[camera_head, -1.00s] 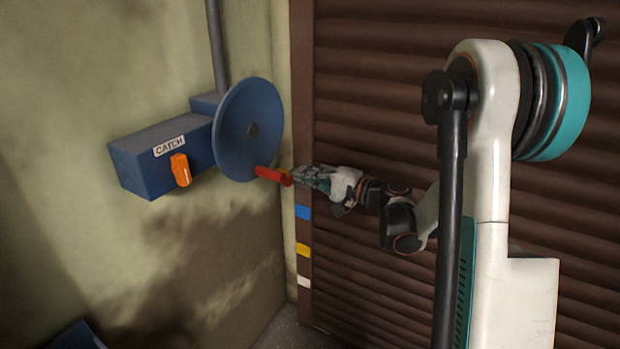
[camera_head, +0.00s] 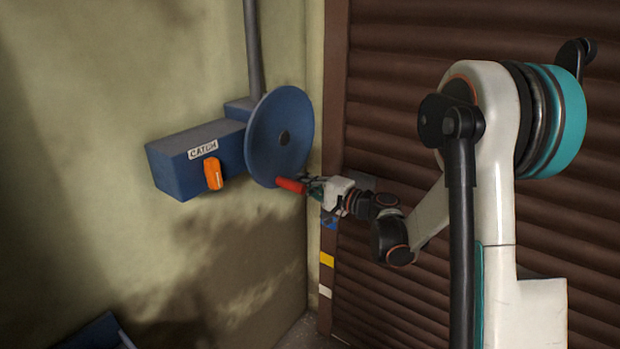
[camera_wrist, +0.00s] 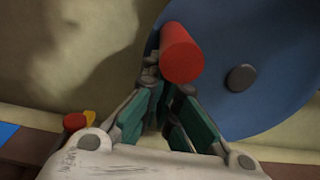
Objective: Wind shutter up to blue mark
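The blue wheel (camera_head: 262,142) is on the left wall and carries a red crank handle (camera_head: 291,185) near its bottom. My gripper (camera_head: 310,187) is at the free end of this handle. In the wrist view the handle (camera_wrist: 180,52) meets the fingertips of my gripper (camera_wrist: 168,84). The fingers are apart, with a gap between their green pads; I cannot tell whether they clamp the handle. The brown slatted shutter (camera_head: 400,70) fills the right. The blue mark (camera_head: 329,222) on its side frame is partly hidden by my gripper. The shutter's bottom edge is not clear.
A blue box labelled CATCH (camera_head: 175,172) with an orange lever (camera_head: 213,175) is left of the wheel. A yellow mark (camera_head: 327,259) and a white mark (camera_head: 325,291) are lower on the frame. A dark blue object (camera_head: 98,333) is at the bottom left.

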